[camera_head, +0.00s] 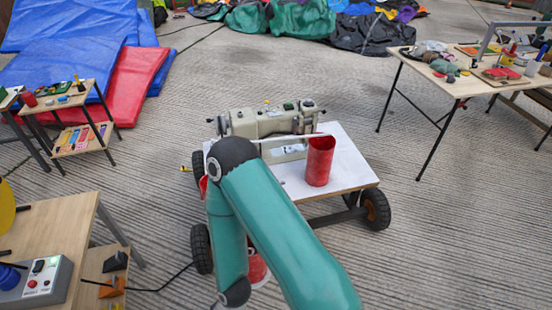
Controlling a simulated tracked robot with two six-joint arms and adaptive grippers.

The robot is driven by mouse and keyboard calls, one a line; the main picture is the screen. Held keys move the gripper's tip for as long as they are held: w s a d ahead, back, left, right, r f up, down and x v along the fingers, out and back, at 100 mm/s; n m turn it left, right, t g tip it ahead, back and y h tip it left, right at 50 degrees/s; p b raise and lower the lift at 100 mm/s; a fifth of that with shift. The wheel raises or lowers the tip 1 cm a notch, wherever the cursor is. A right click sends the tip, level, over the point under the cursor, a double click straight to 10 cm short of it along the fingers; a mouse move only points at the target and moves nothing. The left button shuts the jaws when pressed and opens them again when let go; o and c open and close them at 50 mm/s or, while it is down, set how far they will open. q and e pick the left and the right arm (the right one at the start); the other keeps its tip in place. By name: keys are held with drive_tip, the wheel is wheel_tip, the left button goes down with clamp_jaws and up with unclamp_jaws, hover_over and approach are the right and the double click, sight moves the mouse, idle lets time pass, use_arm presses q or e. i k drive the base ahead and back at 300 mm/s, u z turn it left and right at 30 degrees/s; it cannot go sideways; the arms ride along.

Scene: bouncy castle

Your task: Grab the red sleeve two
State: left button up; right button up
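A red sleeve (320,160), an upright open-topped cylinder, stands on the right half of the white-topped cart (345,147). A second red thing (203,185) shows as a sliver at the cart's left edge, mostly hidden by my teal arm. A third red thing with a white band (258,266) shows low beside my arm, partly covered. I cannot tell which of these is sleeve two. My arm crosses in front of the cart, its elbow near the cart top and its lower link pointing down. Neither gripper shows.
A beige sewing machine (272,122) sits at the back of the wheeled cart. A table with a control box (37,280) is at lower left, a small shelved table (75,97) above it. A cluttered table (465,84) is at right. The floor right of the cart is clear.

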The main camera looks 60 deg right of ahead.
sight(320, 152)
drive_tip(key=z, duration=0.3)
drive_tip(key=i, duration=0.2)
drive_tip(key=u, duration=2.4)
drive_tip(key=k, duration=2.8)
drive_tip(key=u, duration=0.45)
drive_tip(key=i, duration=0.1)
drive_tip(key=z, duration=2.3)
drive_tip(key=i, duration=0.85)
drive_tip(key=z, duration=0.05)
